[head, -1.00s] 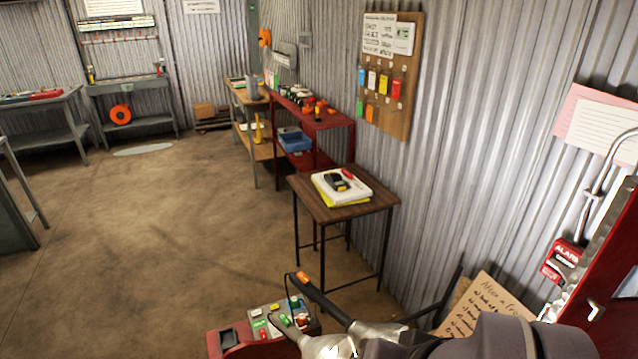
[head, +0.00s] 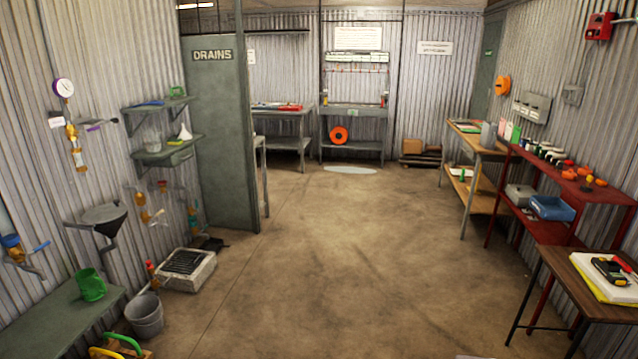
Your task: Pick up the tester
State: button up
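A small black and yellow handheld device, which looks like the tester (head: 609,271), lies on a white and yellow stack of books or pads (head: 588,284). The stack rests on a small dark wooden table (head: 572,268) at the lower right of the head view, also cut off by that edge. My gripper is not in view.
A red shelf unit (head: 540,160) with a blue bin (head: 552,208) stands behind the table. At left are a green bench (head: 55,315), a grey bucket (head: 145,316), a floor drain box (head: 187,270) and a partition marked DRAINS (head: 220,130). The middle floor is clear.

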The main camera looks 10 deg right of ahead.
aim_at(610, 270)
jog(key=i+j+z, duration=0.15)
jog(key=i, duration=0.4)
jog(key=i+j+z, duration=0.1)
jog(key=i, duration=0.4)
jog(key=i+j+z, duration=0.15)
jog(key=i+j, duration=0.15)
jog(key=i, duration=0.25)
jog(key=i+j+z, duration=0.1)
jog(key=i+j, duration=0.2)
jog(key=i, duration=0.2)
jog(key=i+l+z, duration=0.3)
jog(key=z, duration=0.15)
jog(key=i+l+z, duration=0.25)
jog(key=z, duration=0.2)
jog(key=i+z, duration=0.95)
jog(key=i+j+z, duration=0.15)
jog(key=z, duration=0.3)
jog(key=i+j+z, duration=0.7)
jog(key=z, duration=0.2)
jog(key=i+z, duration=0.35)
jog(key=i+j+z, duration=0.1)
jog(key=i+z, duration=0.25)
jog(key=i+j+z, duration=0.2)
jog(key=i+z, duration=0.15)
jog(key=i, duration=0.1)
